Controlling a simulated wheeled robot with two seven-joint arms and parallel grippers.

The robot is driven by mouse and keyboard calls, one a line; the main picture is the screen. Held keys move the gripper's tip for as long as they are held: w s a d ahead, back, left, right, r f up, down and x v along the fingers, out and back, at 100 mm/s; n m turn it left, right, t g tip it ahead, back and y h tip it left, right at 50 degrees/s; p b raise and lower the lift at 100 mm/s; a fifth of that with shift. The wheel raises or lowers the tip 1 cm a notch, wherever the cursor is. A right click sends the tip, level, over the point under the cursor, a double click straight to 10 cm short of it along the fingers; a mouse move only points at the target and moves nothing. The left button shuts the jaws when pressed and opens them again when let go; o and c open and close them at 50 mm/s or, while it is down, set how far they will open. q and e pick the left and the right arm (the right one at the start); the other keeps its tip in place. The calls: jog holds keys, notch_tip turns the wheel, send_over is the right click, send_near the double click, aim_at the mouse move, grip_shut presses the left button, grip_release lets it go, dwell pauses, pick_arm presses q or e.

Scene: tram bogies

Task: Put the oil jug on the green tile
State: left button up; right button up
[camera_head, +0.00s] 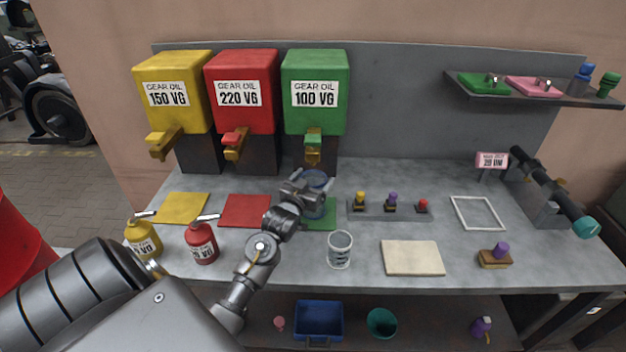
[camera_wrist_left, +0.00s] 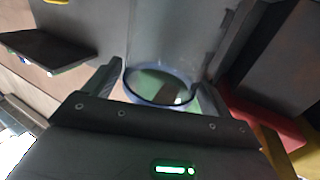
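The oil jug (camera_head: 317,179) is a clear cylinder with blue rings. It stands upright at the green tile (camera_head: 322,222), in front of the green dispenser. The left wrist view shows the jug (camera_wrist_left: 160,100), with green visible through it. My left gripper (camera_head: 304,187) has its fingers on either side of the jug and looks shut on it. The gripper and arm hide part of the tile and the jug's base. I cannot tell whether the base rests on the tile. My right gripper is not in view.
Yellow (camera_head: 166,92), red (camera_head: 240,92) and green (camera_head: 315,92) dispensers stand behind. A yellow can (camera_head: 143,240), a red can (camera_head: 202,244) and a glass beaker (camera_head: 340,250) stand in front. A beige board (camera_head: 412,258) lies to the right.

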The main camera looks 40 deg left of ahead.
pick_arm(q)
jog(key=shift+o, duration=0.3)
jog(key=shift+r, duration=0.1)
jog(key=b+v, duration=0.2)
jog(key=v, duration=1)
